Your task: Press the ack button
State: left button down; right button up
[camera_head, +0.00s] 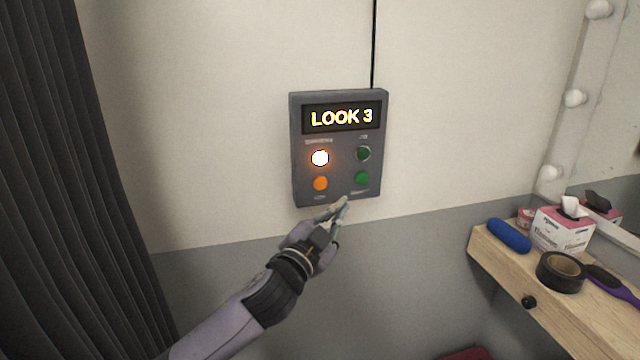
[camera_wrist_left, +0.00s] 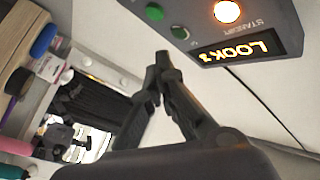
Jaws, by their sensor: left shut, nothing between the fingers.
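A grey cue panel (camera_head: 340,196) hangs on the wall with a display (camera_head: 341,117) reading LOOK 3. Below it are a brightly lit lamp (camera_head: 320,158), a dark green lamp (camera_head: 363,153), an orange button (camera_head: 320,183) and a green button (camera_head: 362,178). The small labels under the buttons are too small to read, so I cannot tell which is ack. My left gripper (camera_head: 342,203) is shut and empty, its fingertips near the panel's lower edge, below the buttons. In the left wrist view its fingertips (camera_wrist_left: 164,62) appear apart from the green button (camera_wrist_left: 155,12); the orange button is out of frame there.
A wooden shelf (camera_head: 550,300) at right holds a blue roll (camera_head: 509,236), a tissue box (camera_head: 562,230), black tape (camera_head: 560,272) and a purple-handled brush (camera_head: 612,284). A mirror with bulbs (camera_head: 575,98) stands above. A dark curtain (camera_head: 50,180) hangs at left. The wall around the panel is clear.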

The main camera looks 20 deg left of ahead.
aim_at(323, 188)
pick_arm(q)
jog(key=w+a, duration=0.1)
jog(key=w, duration=0.1)
jog(key=w+a, duration=0.2)
jog(key=w, duration=0.1)
jog(key=w+a, duration=0.2)
jog(key=shift+w+b, duration=0.2)
jog(key=shift+b, duration=0.1)
pick_arm(e)
jog(key=shift+w+a+f, duration=0.25)
jog(key=shift+w+a, duration=0.4)
jog(key=shift+a, duration=0.15)
jog(key=shift+s+a, duration=0.1)
jog(key=shift+a, duration=0.1)
pick_arm(q)
jog(key=shift+w+a, duration=0.1)
jog(key=shift+a, duration=0.05)
pick_arm(e)
jog(key=shift+r, duration=0.1)
pick_arm(q)
jog(key=shift+w+a, duration=0.15)
jog(key=shift+w, duration=0.1)
